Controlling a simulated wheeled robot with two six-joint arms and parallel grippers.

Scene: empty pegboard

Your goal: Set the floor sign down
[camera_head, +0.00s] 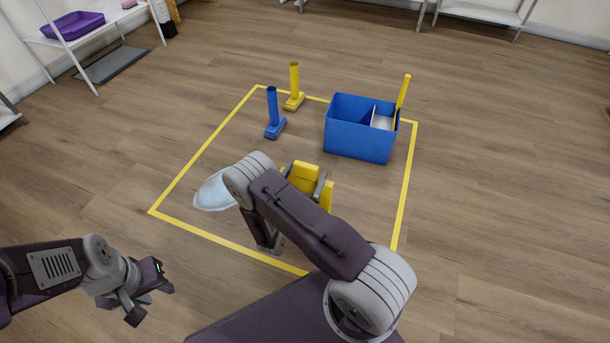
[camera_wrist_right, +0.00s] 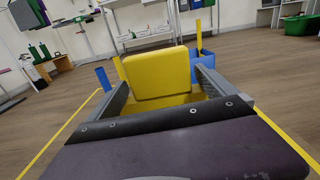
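The yellow floor sign (camera_head: 306,174) is at my right gripper (camera_head: 304,180), in the front part of the yellow-taped square.
A pale puddle (camera_head: 212,190) lies at the square's left. A blue post (camera_head: 273,112) and a yellow post (camera_head: 294,86) stand behind. A blue divided bin (camera_head: 358,141) with a yellow stick stands at the back right. The floor right of the square is clear.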

